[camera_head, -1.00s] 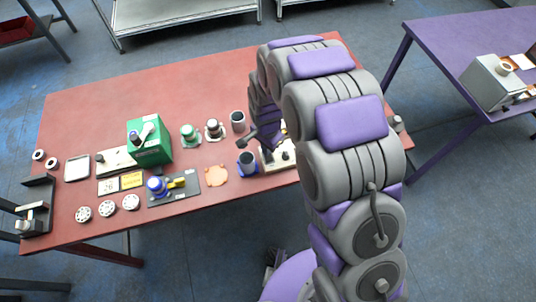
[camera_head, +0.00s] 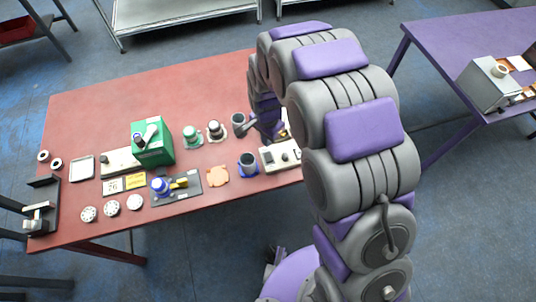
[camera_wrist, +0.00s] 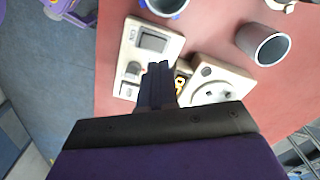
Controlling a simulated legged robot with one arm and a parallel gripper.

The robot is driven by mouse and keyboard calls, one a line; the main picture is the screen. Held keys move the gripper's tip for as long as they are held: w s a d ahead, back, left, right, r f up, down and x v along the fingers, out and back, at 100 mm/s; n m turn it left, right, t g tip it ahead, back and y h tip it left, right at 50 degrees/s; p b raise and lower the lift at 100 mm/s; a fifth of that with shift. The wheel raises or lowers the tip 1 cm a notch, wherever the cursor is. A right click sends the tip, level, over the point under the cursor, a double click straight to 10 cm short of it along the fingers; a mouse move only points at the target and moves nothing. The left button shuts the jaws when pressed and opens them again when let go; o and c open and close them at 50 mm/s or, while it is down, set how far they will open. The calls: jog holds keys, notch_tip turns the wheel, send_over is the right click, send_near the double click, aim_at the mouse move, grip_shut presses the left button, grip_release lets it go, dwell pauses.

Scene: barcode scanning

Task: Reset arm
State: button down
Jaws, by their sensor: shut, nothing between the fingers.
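My gripper (camera_head: 249,126) is shut and empty above the right part of the red table, beside a grey cup (camera_head: 238,121). The white device also shows in the head view (camera_head: 272,158), below the gripper. A grey cup with a blue base (camera_head: 249,162) stands to its left.
The red table (camera_head: 95,112) also holds a green box (camera_head: 155,152), several white discs, a black-framed stand (camera_head: 42,205) and a dark board (camera_head: 180,197). A purple table (camera_head: 450,50) with a grey box stands at the right. Its near edge is apart from my arm.

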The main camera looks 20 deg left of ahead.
dwell(0.5)
jog(key=s+d+r+n, duration=0.1)
jog(key=s+d+r, duration=0.3)
jog(key=d+r, duration=0.35)
jog(key=s+d+r+n, duration=0.2)
jog(key=s+d+r, duration=0.2)
jog(key=d+r, duration=0.4)
jog(key=s+d+r+n+g, duration=0.1)
jog(key=s+d+r, duration=0.1)
jog(key=s+d, duration=0.3)
jog(key=s+d+r+n, duration=0.1)
jog(key=s+d+r, duration=0.2)
jog(key=s, duration=1)
jog(key=d, duration=0.3)
jog(key=shift+s+d+r+n+g, duration=0.15)
jog(key=shift+s+r+n+g, duration=0.15)
jog(key=shift+n+g, duration=0.1)
